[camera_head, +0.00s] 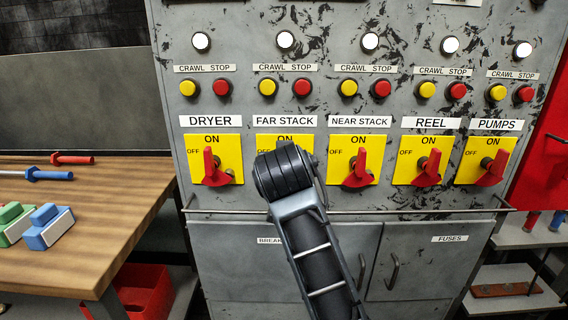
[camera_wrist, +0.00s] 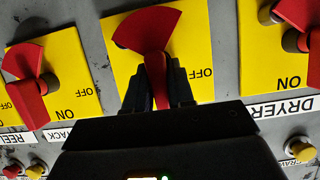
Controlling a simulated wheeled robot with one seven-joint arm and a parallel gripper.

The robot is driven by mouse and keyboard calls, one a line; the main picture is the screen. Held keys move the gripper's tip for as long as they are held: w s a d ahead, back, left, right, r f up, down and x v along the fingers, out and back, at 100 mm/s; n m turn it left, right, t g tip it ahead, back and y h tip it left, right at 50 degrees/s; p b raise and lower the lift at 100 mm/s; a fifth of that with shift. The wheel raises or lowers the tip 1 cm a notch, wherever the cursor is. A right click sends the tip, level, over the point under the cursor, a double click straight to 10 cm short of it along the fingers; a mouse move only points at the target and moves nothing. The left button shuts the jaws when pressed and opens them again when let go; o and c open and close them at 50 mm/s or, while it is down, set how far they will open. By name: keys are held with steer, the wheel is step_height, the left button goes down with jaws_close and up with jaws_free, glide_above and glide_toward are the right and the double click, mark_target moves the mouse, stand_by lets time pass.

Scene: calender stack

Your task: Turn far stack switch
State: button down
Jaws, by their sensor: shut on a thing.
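The far stack switch is a red fan-shaped handle (camera_wrist: 147,28) on a yellow plate, seen upside down in the wrist view. My gripper (camera_wrist: 158,92) is shut on the narrow part of this handle, one dark finger on each side. OFF shows on the plate to the right of the fingers; its ON mark is hidden. In the head view my wrist covers most of the switch under the FAR STACK label (camera_head: 284,121), and the fingertips are hidden.
Similar red switches stand close on both sides: dryer (camera_head: 212,166) and near stack (camera_head: 357,168), with reel (camera_head: 430,166) and pumps further right. Yellow and red buttons are above. A rail (camera_head: 440,211) runs below. A wooden table (camera_head: 95,220) with tools is at left.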

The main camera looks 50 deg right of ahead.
steer(key=shift+f, duration=0.1)
stand_by(0.3)
steer(key=c, duration=1)
jaws_free()
steer(key=shift+c, duration=0.2)
steer(key=v, duration=0.7)
steer(key=shift+s+a+r, duration=0.25)
